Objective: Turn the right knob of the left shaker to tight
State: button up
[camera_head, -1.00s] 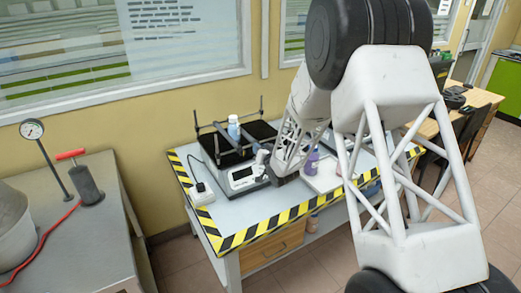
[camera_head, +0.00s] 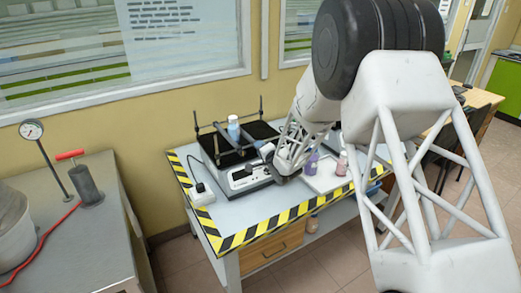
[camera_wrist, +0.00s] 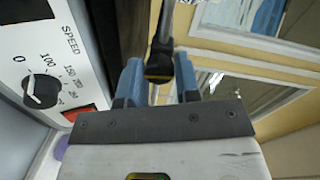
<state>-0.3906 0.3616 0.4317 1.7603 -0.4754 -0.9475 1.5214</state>
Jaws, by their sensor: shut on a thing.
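The left shaker (camera_head: 246,180) stands on the bench in the head view, with a white front panel, a dark top platform and upright rods. A blue-and-white bottle (camera_head: 233,127) stands on the platform. My gripper (camera_wrist: 160,80) is at the shaker's front right; the arm partly hides this area in the head view. In the wrist view its two blue fingers are shut on a black knob (camera_wrist: 160,64), with a rod running up behind it. The shaker's panel in the wrist view shows a black SPEED dial (camera_wrist: 42,88) and a red switch (camera_wrist: 80,112). The knob's tightness cannot be told.
The bench has a yellow-black striped edge (camera_head: 262,231). A white power strip (camera_head: 201,194) lies left of the shaker. A purple bottle (camera_head: 311,163) and a pink bottle (camera_head: 342,164) stand on a white tray (camera_head: 325,178) to the right. A window is behind.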

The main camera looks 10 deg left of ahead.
jog(key=shift+m, duration=0.8)
jog(key=o, duration=0.9)
jog(key=shift+o, duration=0.2)
jog(key=shift+s+d, duration=0.1)
jog(key=shift+d, duration=0.05)
jog(key=v, duration=0.7)
jog(key=shift+d, duration=0.25)
jog(key=shift+s+r, duration=0.1)
